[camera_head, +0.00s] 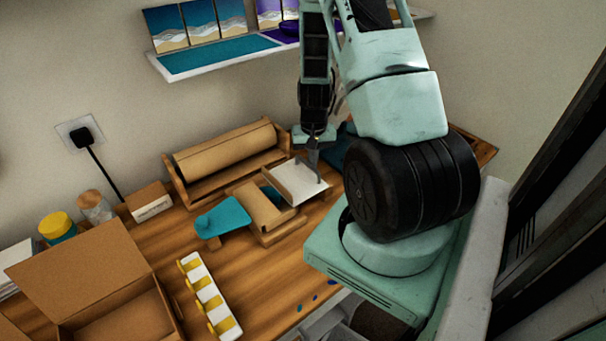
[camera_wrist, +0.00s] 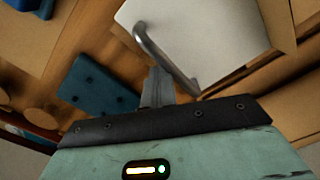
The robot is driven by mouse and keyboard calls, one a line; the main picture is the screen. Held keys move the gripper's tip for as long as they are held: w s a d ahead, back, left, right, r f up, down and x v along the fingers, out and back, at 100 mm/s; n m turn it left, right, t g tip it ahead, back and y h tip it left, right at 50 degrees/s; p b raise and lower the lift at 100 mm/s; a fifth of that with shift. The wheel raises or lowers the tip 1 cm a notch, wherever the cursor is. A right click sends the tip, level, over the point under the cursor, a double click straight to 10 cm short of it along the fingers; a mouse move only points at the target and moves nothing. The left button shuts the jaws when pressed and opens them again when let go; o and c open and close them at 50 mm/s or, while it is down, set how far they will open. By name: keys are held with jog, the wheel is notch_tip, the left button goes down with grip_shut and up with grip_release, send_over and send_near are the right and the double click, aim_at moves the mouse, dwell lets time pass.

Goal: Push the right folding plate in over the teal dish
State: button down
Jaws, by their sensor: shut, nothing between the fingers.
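The right folding plate (camera_head: 294,180) is a flat white plate with a metal handle at its right end. It fills the upper middle of the wrist view (camera_wrist: 205,35), where the grey handle (camera_wrist: 163,58) curves across its near edge. My gripper (camera_head: 315,150) is shut and empty, pointing down at the handle. In the wrist view its fingertips (camera_wrist: 157,72) are beside the handle, on its outer side; I cannot tell whether they touch. A teal piece (camera_head: 222,218), perhaps the dish, lies left of a brown folded plate (camera_head: 260,206). More teal shows between the brown and white plates.
A wooden rack with a brown roll (camera_head: 225,148) stands behind. An open cardboard box (camera_head: 85,280) and a white strip with yellow pieces (camera_head: 208,297) are at the front left. A dark blue block (camera_wrist: 97,95) lies near my gripper. A wall shelf (camera_head: 220,55) hangs above.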

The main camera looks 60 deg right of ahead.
jog(key=shift+w+a, duration=0.25)
jog(key=shift+a, duration=0.5)
jog(key=shift+w+a, duration=0.2)
jog(key=shift+a, duration=0.5)
jog(key=shift+w+a, duration=0.25)
jog(key=shift+a, duration=0.5)
jog(key=shift+d, duration=0.1)
jog(key=shift+s+d, duration=1.35)
jog(key=shift+d, duration=2.9)
notch_tip(320, 180, up, 10)
jog(key=p, duration=0.7)
